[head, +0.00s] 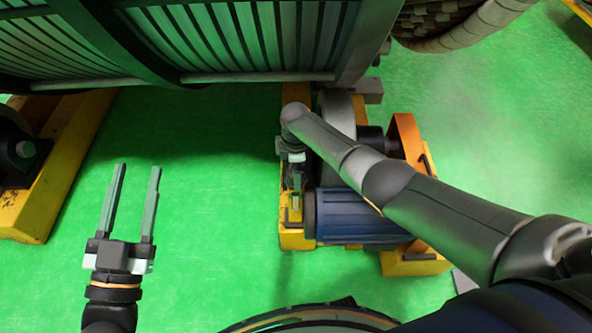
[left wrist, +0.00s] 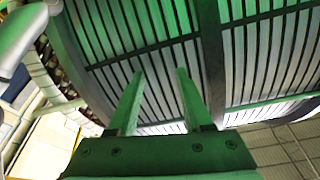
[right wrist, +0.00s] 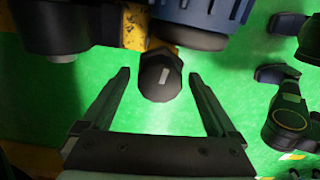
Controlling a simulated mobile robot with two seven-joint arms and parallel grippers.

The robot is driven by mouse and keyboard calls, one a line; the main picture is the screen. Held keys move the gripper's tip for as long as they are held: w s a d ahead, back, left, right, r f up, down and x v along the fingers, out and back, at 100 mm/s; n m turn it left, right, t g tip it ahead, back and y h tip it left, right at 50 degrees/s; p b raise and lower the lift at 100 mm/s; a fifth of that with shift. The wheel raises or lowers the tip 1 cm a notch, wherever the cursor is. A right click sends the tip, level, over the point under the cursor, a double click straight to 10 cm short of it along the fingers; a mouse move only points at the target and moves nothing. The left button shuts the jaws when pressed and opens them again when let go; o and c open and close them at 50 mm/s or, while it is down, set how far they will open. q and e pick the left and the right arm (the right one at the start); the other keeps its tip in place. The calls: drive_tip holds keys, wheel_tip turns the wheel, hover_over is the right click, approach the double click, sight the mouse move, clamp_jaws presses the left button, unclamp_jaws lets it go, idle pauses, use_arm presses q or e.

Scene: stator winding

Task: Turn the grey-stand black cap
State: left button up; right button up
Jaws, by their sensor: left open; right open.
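A black cap (right wrist: 160,80) with a faceted rim and a small pale mark on its face shows in the right wrist view. It lies between the fingertips of my open right gripper (right wrist: 158,74), with green gaps on both sides, so no finger visibly touches it. In the head view my right gripper (head: 295,188) is small and partly covered by its own arm, beside the blue motor; I cannot make out the cap there. My left gripper (head: 138,168) is open and empty above the green floor. No grey stand can be clearly told apart.
A blue motor (head: 360,212) sits on a yellow and orange base (head: 415,263). A large slatted stator (head: 240,35) spans the top of the head view. Another yellow stand (head: 62,165) with a dark round part is at the left. Green floor (head: 200,200) between the stands is clear.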

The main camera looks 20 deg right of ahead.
drive_tip(key=shift+r, duration=0.15)
wheel_tip(320, 180, up, 2)
drive_tip(key=shift+r+p, duration=0.1)
drive_tip(key=shift+p, duration=0.75)
wheel_tip(320, 180, up, 2)
drive_tip(key=shift+r+p, duration=0.15)
drive_tip(key=shift+p, duration=0.55)
wheel_tip(320, 180, up, 3)
drive_tip(key=shift+f+p, duration=0.2)
drive_tip(key=shift+p, duration=0.5)
use_arm(q)
drive_tip(key=s+f+n+g+y+p, duration=0.1)
drive_tip(key=f+g, duration=0.4)
drive_tip(key=f, duration=0.6)
drive_tip(key=s+f+n+g+y+p, duration=0.1)
drive_tip(key=s+f+n+g+y, duration=0.2)
drive_tip(key=s+f+g, duration=0.3)
wheel_tip(320, 180, down, 6)
drive_tip(key=shift+s+r, duration=0.15)
use_arm(e)
wheel_tip(320, 180, up, 5)
drive_tip(key=shift+r, duration=0.1)
